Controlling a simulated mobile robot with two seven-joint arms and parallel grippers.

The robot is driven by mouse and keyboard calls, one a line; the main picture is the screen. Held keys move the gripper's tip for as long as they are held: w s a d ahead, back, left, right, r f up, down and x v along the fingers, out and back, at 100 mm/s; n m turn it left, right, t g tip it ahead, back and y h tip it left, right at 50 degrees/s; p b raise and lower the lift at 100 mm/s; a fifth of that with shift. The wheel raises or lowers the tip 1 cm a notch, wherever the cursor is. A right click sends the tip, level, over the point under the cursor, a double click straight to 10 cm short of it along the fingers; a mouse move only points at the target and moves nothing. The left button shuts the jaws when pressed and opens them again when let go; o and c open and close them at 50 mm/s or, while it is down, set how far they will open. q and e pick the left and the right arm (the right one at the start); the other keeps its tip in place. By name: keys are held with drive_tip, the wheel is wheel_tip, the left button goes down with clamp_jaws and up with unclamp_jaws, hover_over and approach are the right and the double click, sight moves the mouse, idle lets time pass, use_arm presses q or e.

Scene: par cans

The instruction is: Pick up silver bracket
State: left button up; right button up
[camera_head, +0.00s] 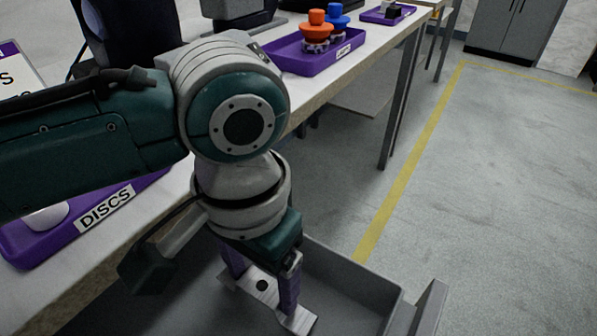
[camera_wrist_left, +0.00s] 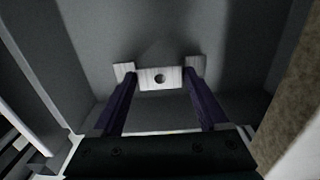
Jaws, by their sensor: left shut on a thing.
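The silver bracket (camera_head: 264,287) is a bright metal plate with a dark round hole, at the bottom middle of the head view. My left gripper (camera_head: 262,279) points down into a grey bin (camera_head: 352,281), with its two purple fingers on either side of the bracket's middle. It is shut on the bracket. In the left wrist view the bracket (camera_wrist_left: 160,77) lies across between the fingertips, its hole centred and its ends reaching past the fingers. The bin's floor shows behind it. I cannot tell whether the bracket touches the floor. My right gripper is not in view.
A long table runs along the bin's left side. A purple DISCS tray (camera_head: 95,218) sits on it at left. A purple tray (camera_head: 304,57) with orange and blue parts stands farther back. Grey floor with a yellow line (camera_head: 412,160) is open at right.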

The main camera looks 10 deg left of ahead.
sight(262, 285)
use_arm(q)
wheel_tip(262, 285, up, 18)
drive_tip(key=p, duration=0.6)
drive_tip(key=shift+f, duration=0.2)
